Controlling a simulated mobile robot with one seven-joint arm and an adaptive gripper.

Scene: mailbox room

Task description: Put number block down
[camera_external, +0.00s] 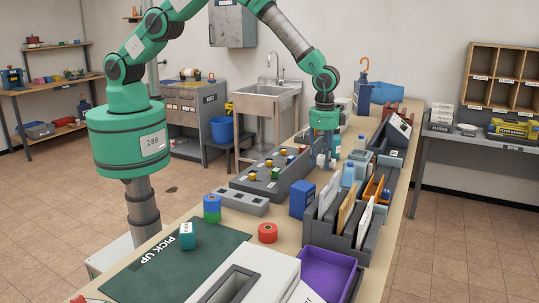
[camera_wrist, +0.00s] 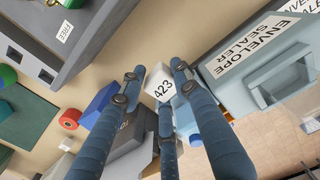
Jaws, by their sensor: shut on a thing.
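The number block (camera_wrist: 158,92) is a small white block marked 423, seen in the wrist view between my gripper's blue fingers (camera_wrist: 160,80). My gripper (camera_external: 323,160) is shut on it. In the external view my gripper points down over the long workbench, right of the grey panel with small locks (camera_external: 272,178). The block is mostly hidden by the fingers there, and I cannot tell whether it touches the bench.
An envelope sealer (camera_wrist: 275,50) stands close on the right in the wrist view. A blue box (camera_external: 301,199), a file rack (camera_external: 342,226), a purple bin (camera_external: 328,274) and a red roll (camera_external: 267,233) stand nearer. A dark green PICK UP mat (camera_external: 178,270) holds a teal cube (camera_external: 187,237).

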